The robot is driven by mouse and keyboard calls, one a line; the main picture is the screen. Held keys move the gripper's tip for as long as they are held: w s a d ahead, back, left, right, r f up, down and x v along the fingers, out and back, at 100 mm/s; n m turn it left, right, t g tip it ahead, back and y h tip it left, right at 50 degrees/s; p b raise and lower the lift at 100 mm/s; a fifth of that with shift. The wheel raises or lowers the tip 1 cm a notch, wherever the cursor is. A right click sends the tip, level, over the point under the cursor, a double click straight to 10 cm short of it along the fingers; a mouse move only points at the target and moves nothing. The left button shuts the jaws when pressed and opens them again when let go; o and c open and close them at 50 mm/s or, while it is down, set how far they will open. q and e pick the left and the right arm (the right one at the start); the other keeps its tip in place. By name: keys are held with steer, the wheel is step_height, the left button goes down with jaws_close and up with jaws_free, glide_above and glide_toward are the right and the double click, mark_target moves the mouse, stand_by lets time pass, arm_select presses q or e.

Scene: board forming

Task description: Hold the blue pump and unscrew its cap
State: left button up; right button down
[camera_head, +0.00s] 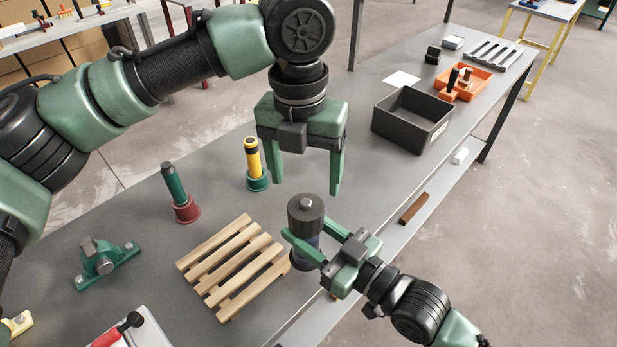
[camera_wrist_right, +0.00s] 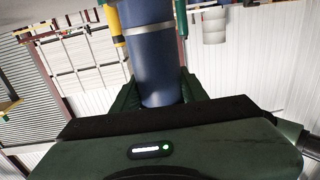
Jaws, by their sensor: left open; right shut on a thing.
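The blue pump stands upright near the table's front edge, just right of the wooden pallet. In the head view its blue body (camera_head: 306,246) shows only partly between my right gripper's fingers; in the right wrist view the blue body (camera_wrist_right: 155,60) fills the upper middle. Its dark grey cap (camera_head: 306,212) is on top. My right gripper (camera_head: 306,243) is shut around the body from the right. My left gripper (camera_head: 306,186) points down above the cap, its two green fingers wide apart and empty. The fingertips are apart from the cap.
A wooden pallet (camera_head: 232,262) lies left of the pump. A green-and-red pump (camera_head: 178,193) and a yellow pump (camera_head: 254,160) stand behind it. A black bin (camera_head: 411,119) and orange tray (camera_head: 465,81) are further right. A green bearing block (camera_head: 104,262) sits left.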

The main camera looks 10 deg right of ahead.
mark_target(308, 207)
arm_select(q)
steer(key=shift+s+d+m, duration=0.1)
steer(key=shift+s+m, duration=0.3)
steer(key=shift+s, duration=0.2)
steer(key=shift+s+f+y, duration=0.2)
steer(key=shift+f+y, duration=0.05)
steer(key=shift+y, duration=0.05)
step_height(308, 207, down, 8)
steer(key=shift+r, duration=0.25)
